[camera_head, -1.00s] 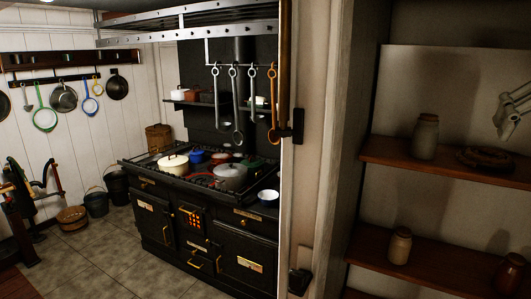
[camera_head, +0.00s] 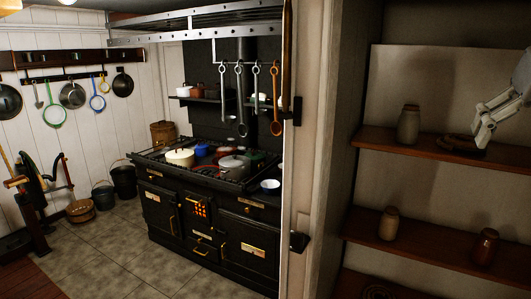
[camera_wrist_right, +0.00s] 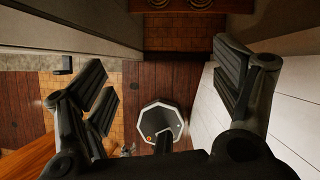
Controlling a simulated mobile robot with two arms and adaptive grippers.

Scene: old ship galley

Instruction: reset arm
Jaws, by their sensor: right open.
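My right gripper (camera_head: 482,127) reaches in from the right edge in the head view, in front of the wooden shelves. It looks pale there and is partly cut off by the frame edge. In the right wrist view my right gripper (camera_wrist_right: 168,92) shows two dark fingers spread wide apart, with nothing between them. In the head view it overlaps a dark, flat object (camera_head: 455,144) on the upper shelf; I cannot tell how far apart they are. My left gripper is not in view.
The upper shelf (camera_head: 373,138) holds a pale jar (camera_head: 409,125). The lower shelf (camera_head: 365,228) holds a tan jar (camera_head: 389,223) and a brown jar (camera_head: 485,247). A door frame (camera_head: 325,150) separates the shelves from the black stove (camera_head: 228,235). Tiled floor (camera_head: 110,245) lies open before the stove.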

